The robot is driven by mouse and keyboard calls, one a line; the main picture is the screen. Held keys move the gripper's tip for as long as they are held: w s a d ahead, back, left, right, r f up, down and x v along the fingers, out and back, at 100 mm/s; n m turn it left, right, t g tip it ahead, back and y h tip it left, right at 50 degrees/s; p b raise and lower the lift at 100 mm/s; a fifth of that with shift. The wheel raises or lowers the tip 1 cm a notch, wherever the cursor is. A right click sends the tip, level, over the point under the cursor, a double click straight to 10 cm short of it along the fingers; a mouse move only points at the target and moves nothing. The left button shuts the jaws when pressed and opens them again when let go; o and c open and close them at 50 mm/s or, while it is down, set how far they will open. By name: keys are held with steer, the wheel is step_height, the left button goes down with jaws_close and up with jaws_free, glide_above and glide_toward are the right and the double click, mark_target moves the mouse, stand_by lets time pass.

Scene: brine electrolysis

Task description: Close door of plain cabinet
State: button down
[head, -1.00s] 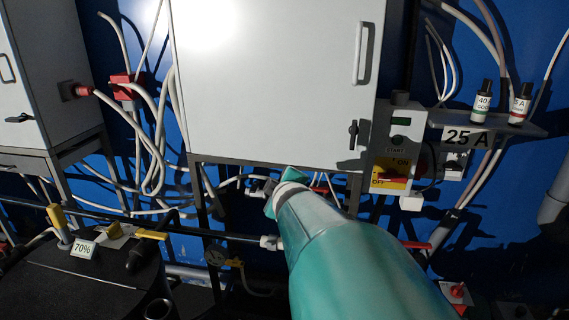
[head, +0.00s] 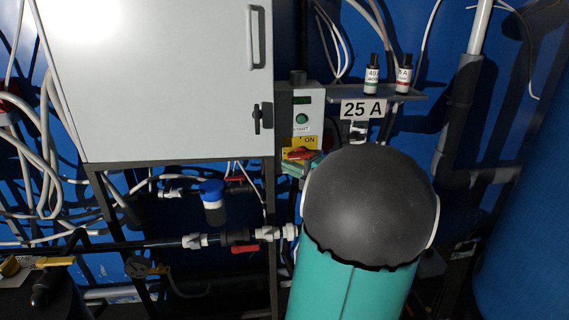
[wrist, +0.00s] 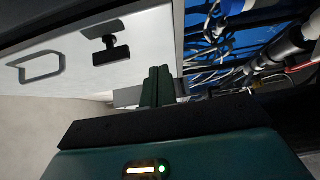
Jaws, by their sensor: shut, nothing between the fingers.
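The plain cabinet's pale grey door (head: 160,90) fills the upper left of the head view. It has a vertical bar handle (head: 253,38) and a black latch knob (head: 261,117) at its right side. The door looks in line with the cabinet front; I cannot tell whether a small gap is left. In the wrist view the door (wrist: 90,75) shows at the left with its handle (wrist: 41,66) and latch (wrist: 111,48). My gripper (wrist: 158,80) is shut and empty, close to the door's edge; contact cannot be told. In the head view my arm mostly hides it.
A control box (head: 308,108) with a yellow ON plate and red switch stands right of the door, close to my arm. Pipes with a blue-capped part (head: 213,200) run below the cabinet.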

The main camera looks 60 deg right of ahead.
glide_toward(256, 147)
steer(key=w+a, duration=0.2)
steer(key=w, duration=0.1)
steer(key=shift+w+d, duration=1.25)
steer(key=shift+d, duration=0.25)
